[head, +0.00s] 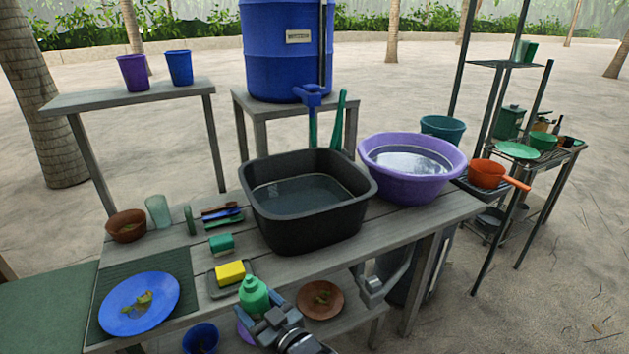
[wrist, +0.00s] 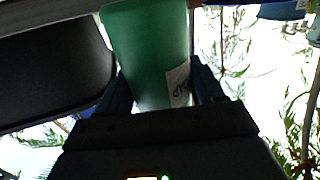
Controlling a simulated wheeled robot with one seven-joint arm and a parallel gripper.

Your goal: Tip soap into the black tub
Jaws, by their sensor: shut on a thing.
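My gripper (head: 263,313) is shut on a green soap bottle (head: 254,294) at the front edge of the table. The bottle looks upright, with its narrow top up. In the wrist view the green bottle (wrist: 147,45) with a white label stands between the two fingers. The black tub (head: 318,232) stands on the table behind and to the right of the bottle, apart from it, and has water in it. A dark wall, probably the tub's (wrist: 50,80), fills the left of the wrist view.
A yellow sponge (head: 230,272) lies on a small tray just left of the bottle. A blue plate (head: 139,303) with scraps lies further left. A purple basin (head: 415,182) of water stands right of the tub. A blue barrel (head: 288,55) with a tap stands behind it.

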